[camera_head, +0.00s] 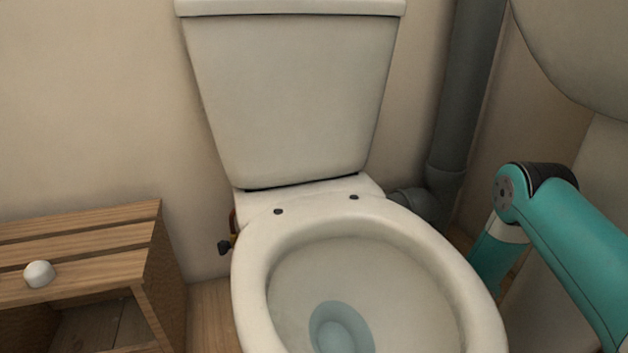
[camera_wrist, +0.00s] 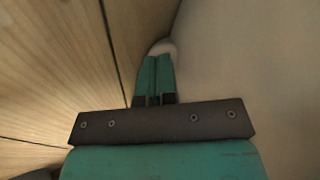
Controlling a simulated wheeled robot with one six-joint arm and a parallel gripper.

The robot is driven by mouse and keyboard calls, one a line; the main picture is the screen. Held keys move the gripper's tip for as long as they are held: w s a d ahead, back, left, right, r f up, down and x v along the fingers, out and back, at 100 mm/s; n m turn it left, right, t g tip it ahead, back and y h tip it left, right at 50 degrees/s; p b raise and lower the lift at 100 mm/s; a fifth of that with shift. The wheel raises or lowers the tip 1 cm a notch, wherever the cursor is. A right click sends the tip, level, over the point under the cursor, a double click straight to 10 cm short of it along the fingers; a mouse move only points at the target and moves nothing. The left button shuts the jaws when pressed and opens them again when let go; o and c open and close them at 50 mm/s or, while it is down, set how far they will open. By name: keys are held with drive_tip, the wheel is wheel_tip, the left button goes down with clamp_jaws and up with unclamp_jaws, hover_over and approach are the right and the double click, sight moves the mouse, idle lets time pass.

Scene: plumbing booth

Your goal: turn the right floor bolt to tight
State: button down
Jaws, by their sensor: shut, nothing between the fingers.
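The toilet bowl (camera_head: 470,290) stands in the middle of the head view. My arm reaches down on its right side, and its end is hidden there. In the wrist view my gripper (camera_wrist: 157,58) is shut and empty, pointing along the floor beside the pale side of the toilet (camera_wrist: 235,60). A small pale rounded piece (camera_wrist: 163,46) shows just beyond the fingertips. It may be the toilet's foot or a bolt cover; I cannot tell which. I cannot make out the right floor bolt itself in either view.
The plank floor (camera_wrist: 50,70) lies left of my fingers in the wrist view. In the head view a grey drain pipe (camera_head: 462,100) runs down behind the toilet.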

drive_tip(key=shift+x, duration=0.9)
drive_tip(key=shift+w+a+b, duration=0.1)
drive_tip(key=shift+b, duration=0.25)
drive_tip(key=shift+a+p, duration=0.2)
drive_tip(key=shift+p, duration=1.05)
drive_tip(key=shift+s, duration=0.2)
drive_tip(key=shift+s+d, duration=0.15)
drive_tip(key=shift+s, duration=0.05)
drive_tip(key=p+v, duration=0.5)
drive_tip(key=v, duration=0.1)
drive_tip(key=shift+d+r, duration=0.1)
drive_tip(key=shift+d, duration=0.1)
